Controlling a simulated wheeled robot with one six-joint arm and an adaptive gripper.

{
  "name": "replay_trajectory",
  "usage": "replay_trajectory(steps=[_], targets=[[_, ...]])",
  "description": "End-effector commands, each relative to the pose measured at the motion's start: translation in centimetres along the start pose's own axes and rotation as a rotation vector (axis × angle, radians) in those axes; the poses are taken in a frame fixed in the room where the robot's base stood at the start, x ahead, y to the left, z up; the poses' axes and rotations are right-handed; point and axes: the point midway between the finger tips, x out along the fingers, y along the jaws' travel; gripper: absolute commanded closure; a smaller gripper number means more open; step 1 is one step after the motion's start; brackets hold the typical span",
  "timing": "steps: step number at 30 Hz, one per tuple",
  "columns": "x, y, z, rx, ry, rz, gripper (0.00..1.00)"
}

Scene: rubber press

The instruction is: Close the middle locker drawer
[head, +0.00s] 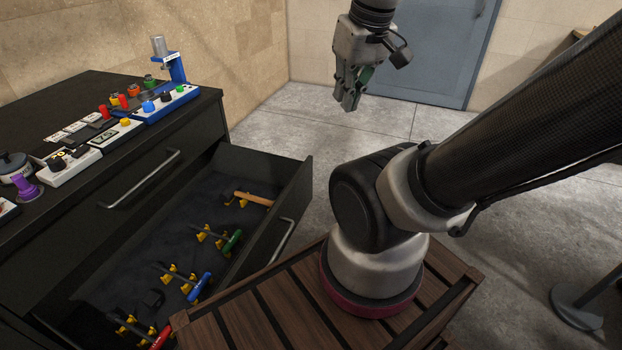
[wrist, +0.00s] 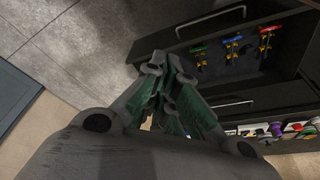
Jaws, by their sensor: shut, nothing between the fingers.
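The middle locker drawer (head: 295,205) is pulled out from the black locker (head: 130,165) in the head view, with a silver bar handle (head: 284,238) on its front. Several tools with coloured handles lie inside it, one with a wooden handle (head: 254,199). My gripper (head: 349,104) is shut and empty, up in the air beyond the drawer's far right corner and apart from it. In the wrist view my gripper's fingers (wrist: 165,98) show in the middle, and the open drawer (wrist: 215,55) with its handle (wrist: 210,22) lies to the upper right.
The drawer above (head: 150,170) is shut. The locker top holds several switch boxes, buttons and a blue stand (head: 175,68). My arm's base stands on a slatted wooden top (head: 245,315) close to the drawer front. Bare floor (head: 310,125) lies beyond, before a grey door (head: 440,50).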

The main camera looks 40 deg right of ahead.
Motion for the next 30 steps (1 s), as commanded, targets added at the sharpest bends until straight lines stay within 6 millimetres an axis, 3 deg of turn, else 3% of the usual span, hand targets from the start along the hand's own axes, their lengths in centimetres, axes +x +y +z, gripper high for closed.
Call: replay_trajectory(steps=[8,14,23,30], targets=[[2.6,2.5,0.8,0.122,-0.140,0.023,1.00],[5.8,4.2,1.6,0.295,-0.283,-0.008,1.00],[14.6,6.2,3.3,0.847,-0.521,-0.201,1.00],[23.2,7.3,3.5,1.423,-0.622,-0.385,1.00]])
